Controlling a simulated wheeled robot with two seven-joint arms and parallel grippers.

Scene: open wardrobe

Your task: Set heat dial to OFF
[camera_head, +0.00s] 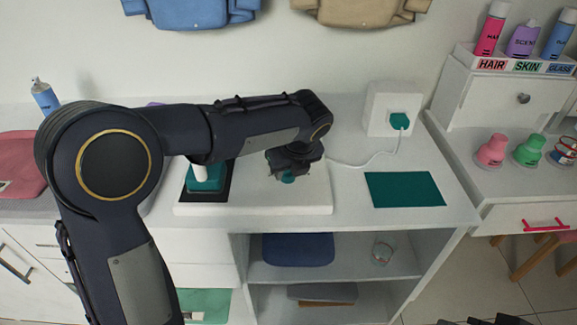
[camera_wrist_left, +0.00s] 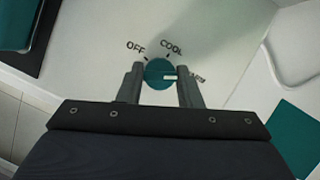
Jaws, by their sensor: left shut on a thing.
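The heat dial (camera_wrist_left: 158,71) is a round teal knob with a white pointer mark, set on a white board (camera_head: 253,206) on the counter. In the left wrist view its mark points right, toward a third label partly hidden by a finger. The OFF label (camera_wrist_left: 136,46) is at the dial's upper left and the COOL label (camera_wrist_left: 171,46) above it. My left gripper (camera_wrist_left: 161,76) is shut on the dial, one finger on each side. In the head view the dial (camera_head: 288,179) shows just below the gripper.
A teal and white item on a black pad (camera_head: 220,188) is at the board's left, partly behind my arm. A cord runs to a teal plug (camera_head: 400,120) at the back. A teal mat (camera_head: 404,189) lies at right. Dark tips at the bottom right edge seem to be my right gripper.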

